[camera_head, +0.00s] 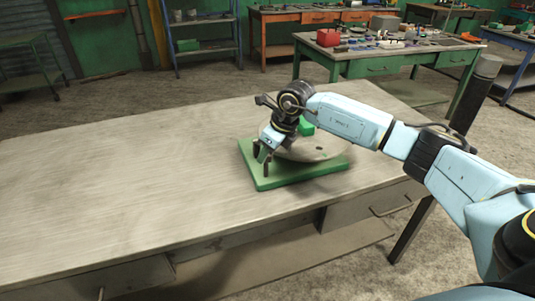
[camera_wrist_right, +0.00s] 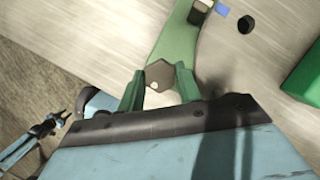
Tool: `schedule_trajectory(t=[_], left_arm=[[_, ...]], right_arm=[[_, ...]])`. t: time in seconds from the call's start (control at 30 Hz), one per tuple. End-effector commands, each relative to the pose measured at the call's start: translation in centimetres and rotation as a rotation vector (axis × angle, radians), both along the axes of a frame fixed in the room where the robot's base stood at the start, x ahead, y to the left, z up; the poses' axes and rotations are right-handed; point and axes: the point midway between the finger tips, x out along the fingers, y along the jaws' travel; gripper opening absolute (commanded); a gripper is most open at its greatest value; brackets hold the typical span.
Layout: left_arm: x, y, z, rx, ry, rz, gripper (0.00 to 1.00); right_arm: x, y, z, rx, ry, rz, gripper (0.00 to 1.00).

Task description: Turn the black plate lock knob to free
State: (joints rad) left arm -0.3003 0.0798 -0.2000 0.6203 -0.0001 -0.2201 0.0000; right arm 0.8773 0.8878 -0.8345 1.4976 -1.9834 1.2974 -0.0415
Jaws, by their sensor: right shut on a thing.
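My right gripper (camera_head: 263,162) reaches down over the near left corner of a green base (camera_head: 278,183) on the table. In the right wrist view my right gripper (camera_wrist_right: 158,88) has its two green fingers on either side of a small dark, brownish faceted knob (camera_wrist_right: 159,74), and it is shut on it. I take this as the plate lock knob. It sits at the green base, beside the round grey plate (camera_head: 318,149). The plate also shows in the right wrist view (camera_wrist_right: 235,58). The fingers hide the knob's sides, and its setting cannot be read. My left gripper does not show in the head view.
A green block (camera_head: 306,127) stands on the plate. The wooden table (camera_head: 120,170) is clear to the left. Other benches stand well behind.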

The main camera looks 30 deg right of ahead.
Motion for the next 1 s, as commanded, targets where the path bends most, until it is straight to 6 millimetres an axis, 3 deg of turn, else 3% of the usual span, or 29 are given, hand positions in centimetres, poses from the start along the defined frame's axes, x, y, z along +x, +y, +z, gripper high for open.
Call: schedule_trajectory(t=[0.77,0.8,0.93,1.0], left_arm=[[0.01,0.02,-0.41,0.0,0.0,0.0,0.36],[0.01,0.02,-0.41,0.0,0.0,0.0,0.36],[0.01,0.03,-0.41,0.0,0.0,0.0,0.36],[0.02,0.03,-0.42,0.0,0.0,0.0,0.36]], right_arm=[[0.07,-0.08,0.11,-0.001,-0.002,0.101,0.11],[0.07,-0.08,0.11,-0.001,-0.002,0.101,0.38],[0.07,-0.08,0.09,-0.001,-0.002,0.1,0.55],[0.06,-0.07,0.06,-0.001,-0.001,0.1,0.55]])
